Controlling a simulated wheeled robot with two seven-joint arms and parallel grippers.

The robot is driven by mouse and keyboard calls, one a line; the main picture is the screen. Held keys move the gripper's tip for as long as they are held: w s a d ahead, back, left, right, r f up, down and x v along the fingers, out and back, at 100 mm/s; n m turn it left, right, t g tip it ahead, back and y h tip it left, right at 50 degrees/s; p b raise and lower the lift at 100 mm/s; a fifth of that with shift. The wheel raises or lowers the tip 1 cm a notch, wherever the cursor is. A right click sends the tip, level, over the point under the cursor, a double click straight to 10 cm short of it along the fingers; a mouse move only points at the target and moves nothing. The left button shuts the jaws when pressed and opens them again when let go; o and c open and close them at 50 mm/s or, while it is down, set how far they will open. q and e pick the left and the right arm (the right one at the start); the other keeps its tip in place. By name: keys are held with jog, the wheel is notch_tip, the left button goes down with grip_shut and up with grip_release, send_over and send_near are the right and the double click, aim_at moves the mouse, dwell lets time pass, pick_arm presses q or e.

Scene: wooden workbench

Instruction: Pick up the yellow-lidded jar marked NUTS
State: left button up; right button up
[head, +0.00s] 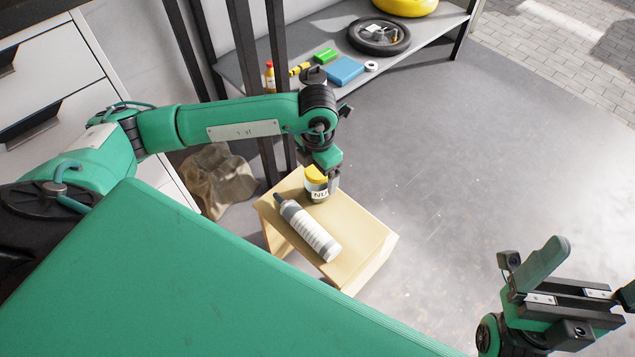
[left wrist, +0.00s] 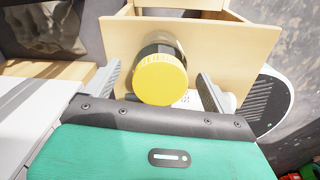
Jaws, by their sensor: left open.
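The jar (head: 319,195) with a yellow lid stands upright on a small wooden stool (head: 365,245). Its label is partly covered; the letters "NU" show. In the left wrist view the yellow lid (left wrist: 160,80) lies between my two fingers, with a visible gap on each side. My left gripper (head: 329,180) is open and points down at the jar, its fingers beside the lid; it also shows in the left wrist view (left wrist: 158,76). My right gripper (head: 585,285) is at the lower right, away from the stool, its fingers apart and empty.
A grey bottle (head: 310,230) with a white label lies on the stool close to the jar. A shelf (head: 430,32) behind holds a wheel (head: 378,36), a blue box (head: 345,71) and small items. A brown sack (head: 218,180) sits left of the stool. The floor to the right is clear.

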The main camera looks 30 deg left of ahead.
pick_arm(q)
notch_tip(320, 180, down, 2)
jog(key=shift+f, duration=0.1)
jog(key=c, duration=1.4)
